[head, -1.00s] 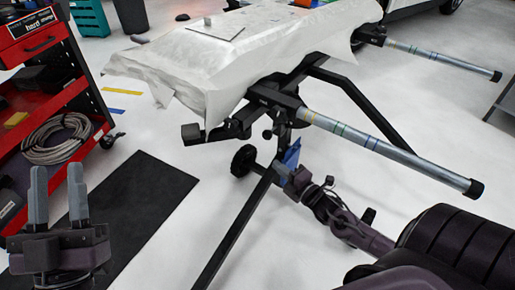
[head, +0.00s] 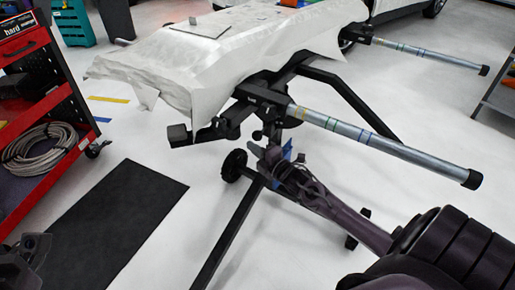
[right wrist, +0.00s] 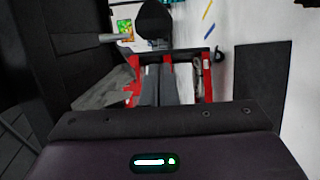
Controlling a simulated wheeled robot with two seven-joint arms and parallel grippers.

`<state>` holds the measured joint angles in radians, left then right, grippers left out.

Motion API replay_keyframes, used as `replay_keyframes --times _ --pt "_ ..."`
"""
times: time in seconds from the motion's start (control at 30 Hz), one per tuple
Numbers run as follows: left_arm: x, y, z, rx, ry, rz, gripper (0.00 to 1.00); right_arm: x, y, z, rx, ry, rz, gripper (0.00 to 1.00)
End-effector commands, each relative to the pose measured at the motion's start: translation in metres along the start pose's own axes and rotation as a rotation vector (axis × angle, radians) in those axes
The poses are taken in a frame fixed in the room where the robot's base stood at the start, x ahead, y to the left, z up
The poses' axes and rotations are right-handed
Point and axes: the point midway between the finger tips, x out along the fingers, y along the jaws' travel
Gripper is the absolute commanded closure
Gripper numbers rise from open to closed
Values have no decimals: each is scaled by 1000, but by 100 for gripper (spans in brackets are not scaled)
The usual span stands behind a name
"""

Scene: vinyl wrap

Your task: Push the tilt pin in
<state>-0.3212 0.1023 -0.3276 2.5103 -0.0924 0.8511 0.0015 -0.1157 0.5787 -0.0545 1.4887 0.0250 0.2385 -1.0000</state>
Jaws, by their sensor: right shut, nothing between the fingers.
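A small dark knob (head: 257,135), which looks like the tilt pin, sits under the joint of the black stand (head: 262,95). I cannot tell how far in it is. My right gripper (head: 252,149) is just below the knob, shut and empty; I cannot tell whether it touches. In the right wrist view its grey fingers (right wrist: 163,85) lie together, and a dark rounded part (right wrist: 155,22) shows beyond them; I cannot tell if that is the pin. My left gripper (head: 30,255) is cut off at the lower left, its fingers not clearly seen.
A white-wrapped panel (head: 215,60) lies on the stand. A metal tube (head: 380,142) with a black end sticks out right, above my right forearm. A red cart (head: 60,110) stands left, beside a black mat (head: 115,225). Blue material (head: 287,150) shows beside my right gripper.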

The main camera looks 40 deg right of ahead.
Motion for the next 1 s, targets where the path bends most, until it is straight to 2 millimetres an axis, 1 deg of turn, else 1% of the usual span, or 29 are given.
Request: replay_keyframes --times 0.03,0.1,0.2,0.63,0.83,0.9,1.0 --pt "-3 0 0 1 3 2 64 2 -2 6 -1 1 0 100" --pt "-4 0 0 1 7 3 64 3 -2 12 -1 2 0 100" --pt "-4 0 0 2 9 5 64 5 0 18 0 2 1 100" --pt "-4 1 0 2 9 6 64 6 0 23 0 2 1 100" --pt "-10 1 1 2 10 8 64 12 -1 48 -2 1 0 100" --pt "-9 1 1 2 13 9 64 13 0 52 -1 1 1 100" --pt "-7 1 1 3 16 11 64 13 1 53 0 -1 1 100"
